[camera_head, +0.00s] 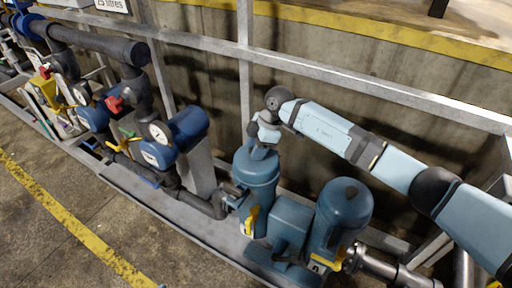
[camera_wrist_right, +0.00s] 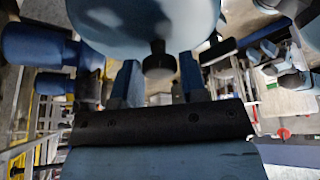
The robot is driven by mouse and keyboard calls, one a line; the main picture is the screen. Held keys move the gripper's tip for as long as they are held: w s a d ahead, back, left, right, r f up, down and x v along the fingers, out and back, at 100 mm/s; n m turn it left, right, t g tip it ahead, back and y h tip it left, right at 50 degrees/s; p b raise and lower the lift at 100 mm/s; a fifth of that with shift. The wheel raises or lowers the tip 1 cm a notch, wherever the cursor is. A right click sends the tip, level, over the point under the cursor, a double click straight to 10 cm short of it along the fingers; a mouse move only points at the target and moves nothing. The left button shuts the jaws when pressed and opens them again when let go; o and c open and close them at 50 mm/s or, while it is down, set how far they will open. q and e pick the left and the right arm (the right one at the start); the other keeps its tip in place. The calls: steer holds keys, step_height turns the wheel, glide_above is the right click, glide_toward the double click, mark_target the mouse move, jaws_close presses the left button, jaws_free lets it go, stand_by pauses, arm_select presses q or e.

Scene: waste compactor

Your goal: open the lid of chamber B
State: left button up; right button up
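Two blue domed chambers stand on the grey skid in the head view: a left one (camera_head: 256,181) and a right one (camera_head: 343,208). I cannot read which is chamber B. The right one has a dark knob on its closed top. My right arm reaches over from the right, and my right gripper (camera_head: 262,142) is at the top of the left chamber. In the right wrist view the rounded blue lid (camera_wrist_right: 140,18) has a black knob (camera_wrist_right: 158,61) between the two fingers of my right gripper (camera_wrist_right: 158,82). Gaps show on both sides of the knob. My left gripper is not in view.
A grey metal rail (camera_head: 330,68) runs along the concrete wall behind the chambers. Pipes, gauges and a blue motor-like unit (camera_head: 186,128) stand to the left. The floor (camera_head: 50,235) in front is clear, with a yellow line.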

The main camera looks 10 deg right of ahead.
jaws_close()
steer(key=shift+w+d+r+g+y+p, duration=0.45)
steer(key=shift+w+r+g+p, duration=0.2)
steer(key=shift+r+p, duration=0.25)
steer(key=w, duration=0.1)
steer(key=d+r+g+y+p, duration=0.1)
steer(key=w+d+g, duration=0.1)
steer(key=shift+w+r+m+y, duration=0.25)
steer(key=shift+w+m+y, duration=0.05)
steer(key=shift+w+y, duration=0.05)
steer(key=shift+w+d+r+p, duration=0.3)
steer(key=shift+w+d, duration=0.25)
steer(key=shift+w, duration=0.15)
steer(key=shift+w+d+r, duration=0.1)
steer(key=shift+w+d, duration=0.2)
steer(key=shift+w, duration=0.05)
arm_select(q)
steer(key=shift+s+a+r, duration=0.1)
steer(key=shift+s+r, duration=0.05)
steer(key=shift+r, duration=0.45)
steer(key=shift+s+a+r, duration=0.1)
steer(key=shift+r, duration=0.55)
arm_select(e)
steer(key=shift+d, duration=0.1)
